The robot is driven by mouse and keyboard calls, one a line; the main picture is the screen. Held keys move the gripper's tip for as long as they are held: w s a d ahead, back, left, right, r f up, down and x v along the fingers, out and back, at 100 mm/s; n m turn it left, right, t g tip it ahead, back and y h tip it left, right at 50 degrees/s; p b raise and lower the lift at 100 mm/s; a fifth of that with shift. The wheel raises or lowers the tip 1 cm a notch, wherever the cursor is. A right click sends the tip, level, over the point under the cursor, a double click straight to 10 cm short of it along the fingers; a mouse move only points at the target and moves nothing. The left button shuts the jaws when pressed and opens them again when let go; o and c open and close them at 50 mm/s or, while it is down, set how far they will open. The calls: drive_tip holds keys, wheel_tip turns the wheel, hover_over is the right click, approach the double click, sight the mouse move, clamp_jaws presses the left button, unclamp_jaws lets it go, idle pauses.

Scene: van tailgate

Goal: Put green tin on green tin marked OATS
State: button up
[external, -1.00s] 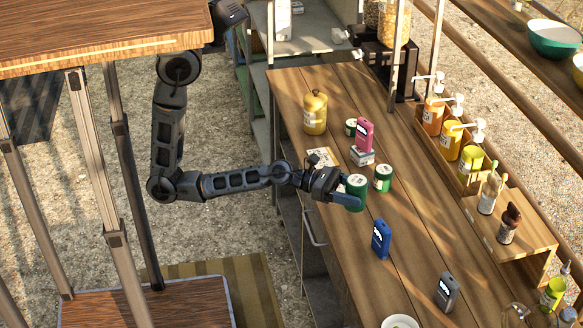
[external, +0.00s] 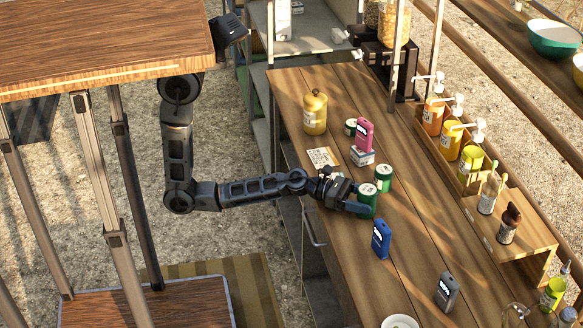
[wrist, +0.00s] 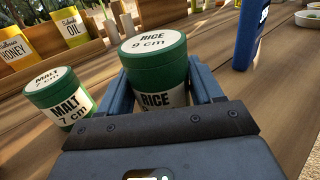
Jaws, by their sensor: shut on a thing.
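A green tin with a white lid, labelled RICE 9 cm in the wrist view (wrist: 155,48), is between the blue fingers of my gripper (wrist: 158,78). In the external view my gripper (external: 363,207) is shut on this tin (external: 368,192) over the table; whether its base touches the wood is unclear. A shorter green tin marked MALT 7 cm (wrist: 60,103) stands upright just left of it, and in the external view (external: 384,180) stands close behind it. Another small green tin (external: 351,127) stands farther back; its label is unreadable. I can read OATS on no tin.
A blue pack (external: 381,239) and a grey pack (external: 446,291) stand toward the front. A yellow canister (external: 315,113) is at the back left. The table between the packs is clear.

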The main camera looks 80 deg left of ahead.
drive_tip(key=shift+f, duration=0.1)
drive_tip(key=o, duration=1.2)
drive_tip(key=shift+r, duration=0.2)
drive_tip(key=shift+s+a+f, duration=0.1)
drive_tip(key=shift+s+a, duration=0.1)
drive_tip(key=shift+s, duration=0.05)
drive_tip(key=b+v, duration=0.1)
drive_tip(key=v, duration=1)
drive_tip(key=shift+s+a+b, duration=0.1)
drive_tip(key=shift+s+b, duration=0.1)
drive_tip(key=shift+b, duration=0.15)
